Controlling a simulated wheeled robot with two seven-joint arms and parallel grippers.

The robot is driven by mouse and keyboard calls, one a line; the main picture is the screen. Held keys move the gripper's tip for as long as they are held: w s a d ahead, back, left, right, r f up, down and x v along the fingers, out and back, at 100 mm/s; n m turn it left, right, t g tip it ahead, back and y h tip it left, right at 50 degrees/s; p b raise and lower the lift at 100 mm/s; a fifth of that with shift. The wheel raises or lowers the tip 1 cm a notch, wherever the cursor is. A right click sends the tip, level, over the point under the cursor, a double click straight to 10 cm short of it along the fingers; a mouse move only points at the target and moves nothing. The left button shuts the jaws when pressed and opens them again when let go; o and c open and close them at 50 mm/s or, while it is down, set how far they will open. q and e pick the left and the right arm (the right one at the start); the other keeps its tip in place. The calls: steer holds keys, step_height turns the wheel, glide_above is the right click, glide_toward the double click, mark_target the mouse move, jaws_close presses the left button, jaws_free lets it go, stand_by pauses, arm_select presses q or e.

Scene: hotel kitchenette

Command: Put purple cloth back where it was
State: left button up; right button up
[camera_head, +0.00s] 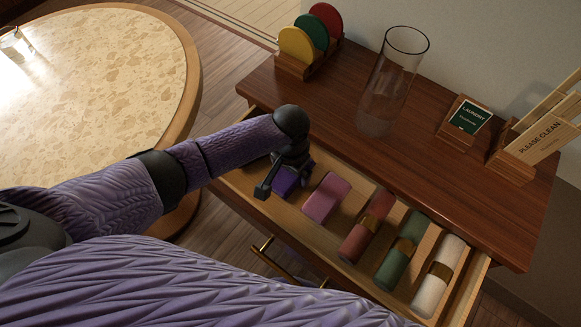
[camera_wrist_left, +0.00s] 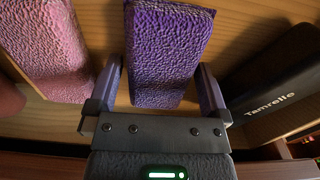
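The purple cloth (camera_wrist_left: 165,50), a folded textured bundle, lies in the open drawer (camera_head: 237,184), at the left end of a row of cloths. In the head view only a part of the purple cloth (camera_head: 286,183) shows under my gripper. My left gripper (camera_head: 277,185) is low over it, with its fingers on either side of it. In the wrist view the left gripper's fingers (camera_wrist_left: 160,80) stand wide apart, with narrow gaps to the cloth's sides; light contact cannot be ruled out. My right gripper is out of view.
Pink (camera_head: 326,199), red (camera_head: 367,226), green (camera_head: 402,249) and white (camera_head: 438,275) cloths lie to the right. A black box (camera_wrist_left: 275,75) marked "Tamrelle" is beside the purple cloth. The top holds a glass vase (camera_head: 387,90), coasters (camera_head: 311,40) and sign holders (camera_head: 465,117).

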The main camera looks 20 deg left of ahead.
arm_select(q)
steer(key=shift+r, duration=0.1)
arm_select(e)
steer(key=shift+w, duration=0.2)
arm_select(q)
step_height(320, 180, up, 6)
steer(key=p, duration=0.3)
steer(key=shift+r+p, duration=0.1)
steer(key=shift+p, duration=0.3)
step_height(320, 180, up, 6)
steer(key=p, duration=0.2)
steer(key=shift+p, duration=0.35)
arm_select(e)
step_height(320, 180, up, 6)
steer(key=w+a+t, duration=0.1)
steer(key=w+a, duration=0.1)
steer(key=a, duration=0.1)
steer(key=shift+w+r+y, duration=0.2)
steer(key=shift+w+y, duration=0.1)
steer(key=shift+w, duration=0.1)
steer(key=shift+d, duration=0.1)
